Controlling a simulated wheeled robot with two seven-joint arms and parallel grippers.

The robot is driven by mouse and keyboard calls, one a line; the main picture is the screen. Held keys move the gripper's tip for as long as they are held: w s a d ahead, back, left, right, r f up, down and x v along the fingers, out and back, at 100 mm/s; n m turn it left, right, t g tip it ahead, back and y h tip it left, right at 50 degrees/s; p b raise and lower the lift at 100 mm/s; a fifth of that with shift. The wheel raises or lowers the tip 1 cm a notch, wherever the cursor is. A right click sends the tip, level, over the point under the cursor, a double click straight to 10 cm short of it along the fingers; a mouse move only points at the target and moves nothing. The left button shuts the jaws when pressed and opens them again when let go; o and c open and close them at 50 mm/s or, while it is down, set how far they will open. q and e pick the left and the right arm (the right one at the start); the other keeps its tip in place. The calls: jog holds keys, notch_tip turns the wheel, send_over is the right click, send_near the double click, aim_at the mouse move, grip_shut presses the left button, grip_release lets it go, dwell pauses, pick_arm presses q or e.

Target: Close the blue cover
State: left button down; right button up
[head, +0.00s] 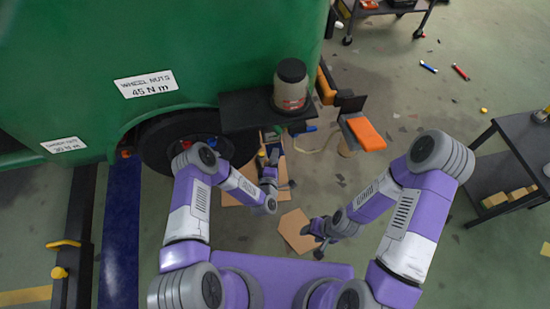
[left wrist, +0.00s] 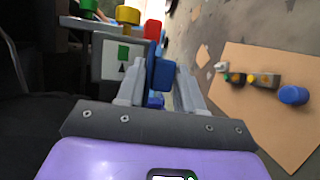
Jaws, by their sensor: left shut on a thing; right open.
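In the left wrist view, a blue piece that looks like the blue cover (left wrist: 162,74) sits between the fingers of my left gripper (left wrist: 158,80). It is beside a grey box (left wrist: 118,58) with a green square and a black triangle on its face. Green, yellow and red knobs stand on the box top. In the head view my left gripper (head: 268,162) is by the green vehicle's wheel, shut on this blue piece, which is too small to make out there. My right gripper (head: 319,236) is open and empty, lower and to the right, above the floor.
A cardboard sheet (left wrist: 262,112) with small parts and a blue cap (left wrist: 293,95) lies right of the box. A dark shelf (head: 245,108) carries a jar (head: 290,86) above the gripper. An orange block (head: 366,133) juts out nearby.

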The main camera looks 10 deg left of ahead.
aim_at(277, 147)
pick_arm(q)
jog(key=shift+r+g+p, duration=0.5)
jog(key=shift+g+p, duration=0.1)
jog(key=shift+p, duration=0.35)
jog(key=r+n+g+p, duration=0.1)
jog(key=r+g+p, duration=0.1)
jog(key=p, duration=0.1)
jog(key=shift+w+a+p, duration=0.1)
jog(key=shift+p, duration=0.3)
jog(key=shift+w+r+n+g+h+p, duration=0.15)
jog(key=shift+r+n+g+p, duration=0.1)
jog(key=shift+g+p, duration=0.45)
jog(key=shift+w+r+n+g+h+p, duration=0.15)
jog(key=shift+r+n+g+p, duration=0.1)
jog(key=shift+g+p, duration=0.45)
jog(key=shift+w+a+r, duration=0.1)
jog(key=c, duration=0.9)
grip_release()
jog(key=shift+g, duration=0.3)
jog(key=p+v, duration=0.2)
jog(key=v, duration=0.5)
jog(key=shift+s, duration=0.3)
